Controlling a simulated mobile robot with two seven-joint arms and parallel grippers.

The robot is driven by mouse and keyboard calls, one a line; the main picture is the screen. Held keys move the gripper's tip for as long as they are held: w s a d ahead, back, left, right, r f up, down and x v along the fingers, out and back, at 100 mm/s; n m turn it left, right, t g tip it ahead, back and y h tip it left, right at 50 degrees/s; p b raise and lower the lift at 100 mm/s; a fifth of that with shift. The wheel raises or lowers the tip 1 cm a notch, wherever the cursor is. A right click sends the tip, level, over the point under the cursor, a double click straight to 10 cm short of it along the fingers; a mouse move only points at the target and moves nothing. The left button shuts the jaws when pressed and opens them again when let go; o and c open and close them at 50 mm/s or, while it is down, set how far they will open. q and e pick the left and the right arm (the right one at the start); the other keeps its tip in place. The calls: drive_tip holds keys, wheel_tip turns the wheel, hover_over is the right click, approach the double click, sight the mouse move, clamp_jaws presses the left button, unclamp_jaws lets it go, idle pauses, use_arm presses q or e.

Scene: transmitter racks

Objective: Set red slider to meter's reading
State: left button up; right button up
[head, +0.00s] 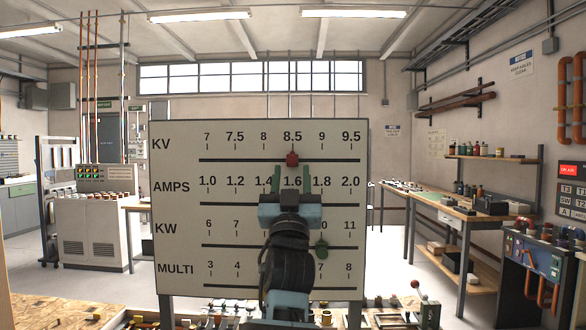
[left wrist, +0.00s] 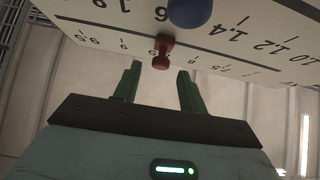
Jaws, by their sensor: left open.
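The white board (head: 180,135) has rows marked KV, AMPS, KW and MULTI. The red slider (head: 292,159) sits on the top KV slot, at 8.5. My left gripper (head: 291,172) is open just below it in the head view. In the left wrist view, the red slider (left wrist: 163,48) stands at the gap between the left gripper's open green fingertips (left wrist: 159,67), not gripped. A blue slider (left wrist: 190,11) shows there too; my gripper hides it in the head view. A green slider (head: 321,250) is on the KW slot near 10. I cannot make out a meter's reading.
Below the board, a low bench (head: 50,312) carries several small parts. A grey console (head: 92,230) with lit displays stands at the left. A workbench (head: 445,208) and a panel with levers (head: 540,255) are at the right. Space around the board's upper part is clear.

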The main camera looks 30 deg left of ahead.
use_arm(q)
drive_tip(key=shift+v, duration=1.55)
